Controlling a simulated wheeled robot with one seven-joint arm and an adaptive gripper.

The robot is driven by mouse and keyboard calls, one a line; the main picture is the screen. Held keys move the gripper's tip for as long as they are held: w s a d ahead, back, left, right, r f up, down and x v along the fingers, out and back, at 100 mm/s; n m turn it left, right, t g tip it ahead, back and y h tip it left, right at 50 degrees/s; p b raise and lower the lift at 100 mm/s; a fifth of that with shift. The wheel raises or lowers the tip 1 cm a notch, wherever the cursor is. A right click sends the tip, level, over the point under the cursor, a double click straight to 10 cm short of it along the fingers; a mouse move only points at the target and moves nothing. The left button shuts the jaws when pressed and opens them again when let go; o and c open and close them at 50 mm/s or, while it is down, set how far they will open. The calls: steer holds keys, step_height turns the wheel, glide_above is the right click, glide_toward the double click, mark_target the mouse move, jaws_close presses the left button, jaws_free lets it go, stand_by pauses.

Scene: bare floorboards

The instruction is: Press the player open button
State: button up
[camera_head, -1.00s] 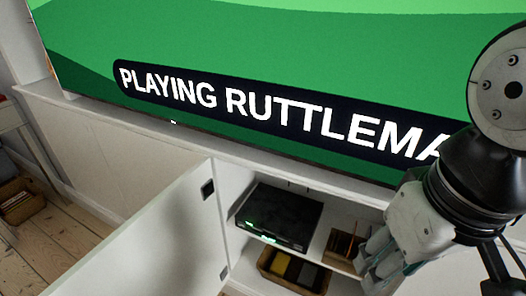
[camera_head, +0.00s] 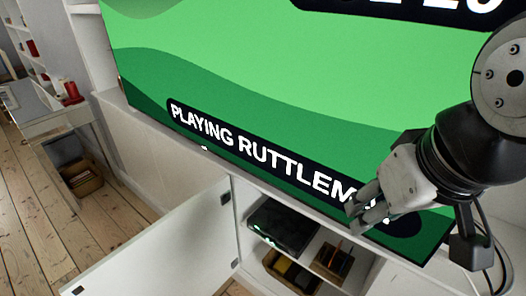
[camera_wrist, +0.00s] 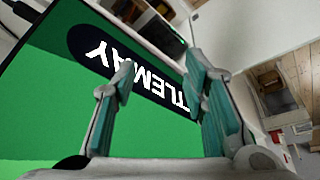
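The player (camera_head: 285,226) is a flat black box with small green lights on its front. It sits on the upper shelf of the open cabinet below the screen, left of and lower than my gripper in the head view. A dark box in the cabinet near the top of the wrist view (camera_wrist: 165,35) appears to be it. The open button is too small to tell. My gripper (camera_head: 360,212) is in front of the screen's lower right part, apart from the player. Its fingers (camera_wrist: 160,72) are spread, with nothing between them.
A large green screen (camera_head: 260,80) reads "PLAYING RUTTLEM...". The white cabinet door (camera_head: 165,245) stands open at the left. Small bins (camera_head: 332,262) sit beside and below the player. A white desk (camera_head: 50,122) and shelves stand at the far left; floorboards between are clear.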

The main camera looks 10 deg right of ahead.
jaws_close()
stand_by(1.4)
